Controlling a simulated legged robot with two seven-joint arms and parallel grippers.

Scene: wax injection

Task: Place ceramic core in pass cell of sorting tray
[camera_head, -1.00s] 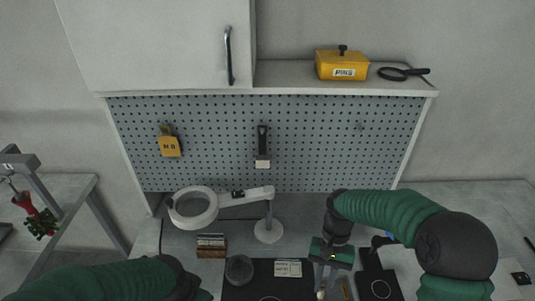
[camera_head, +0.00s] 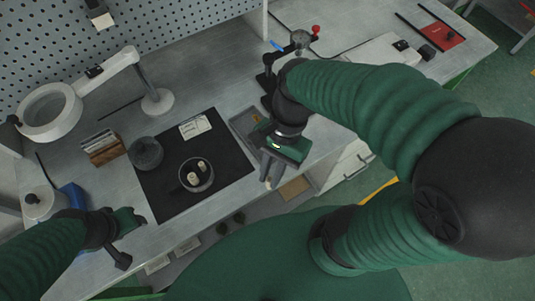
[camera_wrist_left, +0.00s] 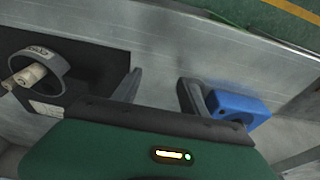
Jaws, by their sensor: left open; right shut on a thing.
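My right gripper (camera_head: 270,169) is over the front edge of the bench, right of the black mat (camera_head: 165,196). It is shut on a small pale piece that looks like a ceramic core, mostly hidden by the fingers. Two pale cores (camera_head: 197,166) sit in a round dish (camera_head: 206,186) on the mat. They also show in the left wrist view (camera_wrist_left: 30,75). A grey tray (camera_head: 238,121), probably the sorting tray, lies just behind the right gripper and is partly covered by it; its cells are not readable. My left gripper (camera_wrist_left: 158,92) is open and empty near the bench's front left.
A ring magnifier lamp (camera_head: 50,112) is behind. A blue object (camera_wrist_left: 238,106) is beside the left gripper. A black clamp stand (camera_head: 268,82) is behind the right gripper.

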